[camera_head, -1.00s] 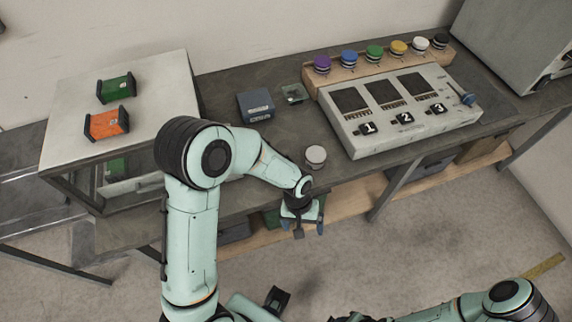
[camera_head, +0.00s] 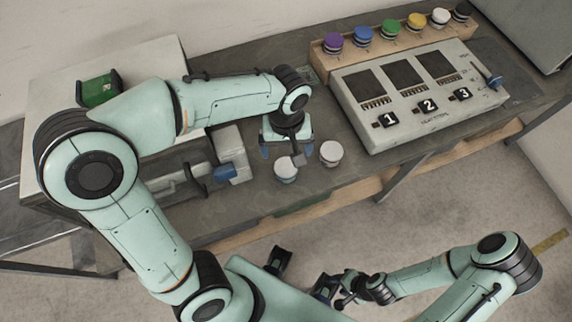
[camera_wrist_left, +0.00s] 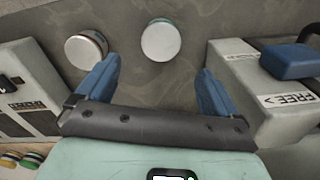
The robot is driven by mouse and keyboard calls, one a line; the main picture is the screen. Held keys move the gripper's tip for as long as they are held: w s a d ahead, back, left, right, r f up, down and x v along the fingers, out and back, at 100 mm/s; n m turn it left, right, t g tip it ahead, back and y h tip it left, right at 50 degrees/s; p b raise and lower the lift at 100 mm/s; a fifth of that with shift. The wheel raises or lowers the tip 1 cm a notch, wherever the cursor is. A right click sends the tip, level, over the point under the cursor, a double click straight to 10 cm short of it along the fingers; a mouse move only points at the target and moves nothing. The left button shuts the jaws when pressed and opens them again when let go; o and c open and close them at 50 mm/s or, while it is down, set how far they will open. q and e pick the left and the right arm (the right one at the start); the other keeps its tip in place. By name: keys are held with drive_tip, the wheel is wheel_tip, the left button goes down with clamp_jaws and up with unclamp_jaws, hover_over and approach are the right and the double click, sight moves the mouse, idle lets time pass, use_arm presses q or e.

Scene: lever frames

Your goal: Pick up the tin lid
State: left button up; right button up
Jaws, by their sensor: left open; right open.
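Two round tins with pale lids stand on the dark bench. The right tin (camera_head: 331,153) is nearer the panel; it also shows in the left wrist view (camera_wrist_left: 87,49). The left tin (camera_head: 285,168) is partly covered by my left gripper; its pale round lid (camera_wrist_left: 160,40) shows whole in the left wrist view. I cannot tell which lid the task names. My left gripper (camera_head: 287,150) is open and empty above the bench beside the tins. In the left wrist view its blue fingers (camera_wrist_left: 158,70) are apart, with the left tin's lid beyond the gap. My right gripper (camera_head: 328,288) is open, low over the floor.
A grey box with a blue handle (camera_head: 225,172) stands left of my left gripper; its "FREE" label (camera_wrist_left: 289,99) shows in the wrist view. A numbered panel (camera_head: 420,95) and a wooden rack of coloured discs (camera_head: 345,62) are to the right. A green cartridge (camera_head: 99,89) lies left.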

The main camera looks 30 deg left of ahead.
sight(286, 167)
use_arm(q)
wheel_tip(286, 167, down, 3)
drive_tip(key=shift+f, duration=0.15)
drive_tip(key=f+b, duration=0.1)
drive_tip(key=f, duration=0.4)
drive_tip(key=shift+s+f, duration=0.1)
drive_tip(key=shift+s, duration=0.1)
drive_tip(key=c, duration=1.1)
